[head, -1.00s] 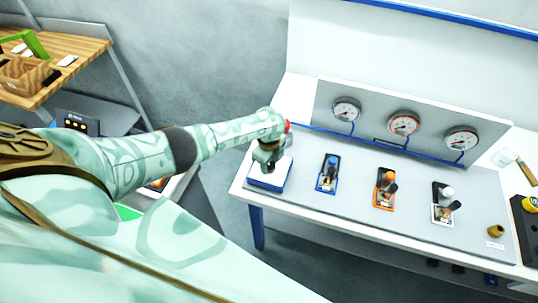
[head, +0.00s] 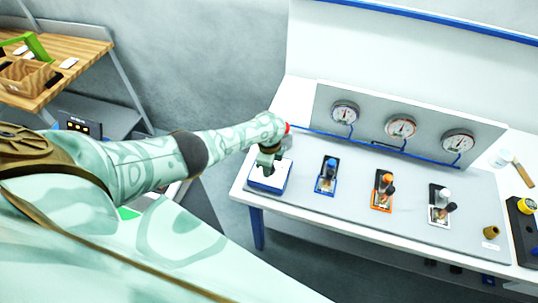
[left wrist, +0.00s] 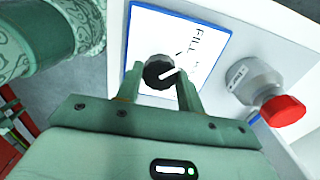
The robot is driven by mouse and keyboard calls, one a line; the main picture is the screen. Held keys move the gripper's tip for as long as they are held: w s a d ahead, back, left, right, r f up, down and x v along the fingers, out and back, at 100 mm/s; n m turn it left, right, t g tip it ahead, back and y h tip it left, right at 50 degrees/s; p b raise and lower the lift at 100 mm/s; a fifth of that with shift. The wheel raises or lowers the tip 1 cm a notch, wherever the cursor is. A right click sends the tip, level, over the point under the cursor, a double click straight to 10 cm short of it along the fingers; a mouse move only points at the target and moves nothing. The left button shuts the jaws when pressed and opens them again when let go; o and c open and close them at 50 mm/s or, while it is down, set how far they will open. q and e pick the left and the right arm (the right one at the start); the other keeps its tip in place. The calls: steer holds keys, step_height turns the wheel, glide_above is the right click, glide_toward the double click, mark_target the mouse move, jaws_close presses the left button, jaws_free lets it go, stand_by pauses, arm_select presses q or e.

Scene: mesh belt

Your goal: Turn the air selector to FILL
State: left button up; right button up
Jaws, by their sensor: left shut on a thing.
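The air selector is a black knob (left wrist: 158,72) with a white pointer line, on a white plate with a blue border (left wrist: 150,30). The plate also shows at the left end of the bench in the head view (head: 259,186). The word FILL (left wrist: 199,38) is printed on the plate, to the upper right of the knob. The white pointer line slants to the right and slightly up in the left wrist view. My left gripper (left wrist: 160,80) has one finger on each side of the knob and is shut on it. It also shows over the plate in the head view (head: 268,168). My right gripper is not in view.
A grey fitting with a red cap (left wrist: 284,110) stands close to the plate's right. Blue (head: 326,176), orange (head: 383,191) and white (head: 441,206) valve units stand along the bench. Three gauges (head: 401,126) are on the panel behind. A brass piece (head: 491,232) stands further right.

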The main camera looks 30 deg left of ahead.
arm_select(q)
steer(key=shift+r, duration=0.1)
steer(key=o, duration=1)
step_height(320, 180, up, 6)
steer(key=p, duration=0.3)
steer(key=shift+r+p, duration=0.15)
steer(key=shift+p, duration=0.2)
step_height(320, 180, up, 10)
steer(key=p, duration=0.2)
steer(key=shift+p, duration=0.35)
